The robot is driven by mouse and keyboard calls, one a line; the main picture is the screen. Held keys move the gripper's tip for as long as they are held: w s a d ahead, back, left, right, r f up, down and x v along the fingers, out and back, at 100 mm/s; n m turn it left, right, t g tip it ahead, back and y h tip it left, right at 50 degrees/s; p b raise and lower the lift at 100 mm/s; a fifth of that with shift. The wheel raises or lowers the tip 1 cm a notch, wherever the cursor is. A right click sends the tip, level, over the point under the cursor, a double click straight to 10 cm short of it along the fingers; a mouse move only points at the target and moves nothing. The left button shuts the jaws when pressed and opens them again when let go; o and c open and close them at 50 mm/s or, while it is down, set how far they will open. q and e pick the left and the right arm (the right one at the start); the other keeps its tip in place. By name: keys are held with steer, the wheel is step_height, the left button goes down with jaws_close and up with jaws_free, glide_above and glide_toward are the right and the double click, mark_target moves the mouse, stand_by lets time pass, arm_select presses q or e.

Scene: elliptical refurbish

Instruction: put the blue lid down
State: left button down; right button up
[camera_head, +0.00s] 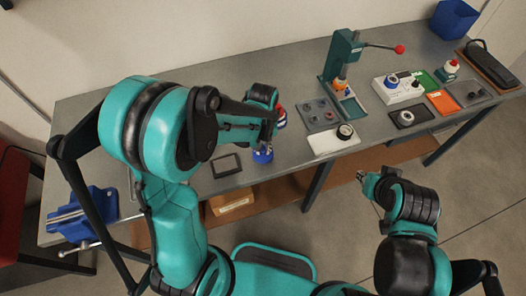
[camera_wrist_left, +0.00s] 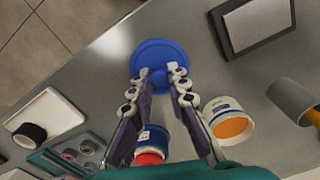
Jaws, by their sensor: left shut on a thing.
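The blue lid (camera_wrist_left: 160,56) is a round blue disc in the left wrist view, held between the fingertips of my left gripper (camera_wrist_left: 160,80). In the head view the blue lid (camera_head: 262,156) shows just below my left gripper (camera_head: 266,142), over the front part of the bench. Whether the lid touches the bench top is hard to tell. My right gripper (camera_head: 366,180) is off the front of the bench, small in the view, and its jaw state is unclear.
A white and blue cup with orange inside (camera_wrist_left: 232,126) and a blue container with a red top (camera_wrist_left: 151,148) stand close to the gripper. A dark framed plate (camera_head: 226,166) lies left of the lid on the grey bench (camera_head: 75,110). A green press (camera_head: 341,60) stands farther right.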

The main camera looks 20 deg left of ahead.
arm_select(q)
step_height(320, 180, down, 2)
steer(key=shift+w+f, duration=0.1)
steer(key=shift+f, duration=0.1)
steer(key=shift+f+b, duration=0.15)
steer(key=shift+b, duration=0.3)
steer(key=c, duration=1.5)
jaws_free()
steer(key=shift+o, duration=0.2)
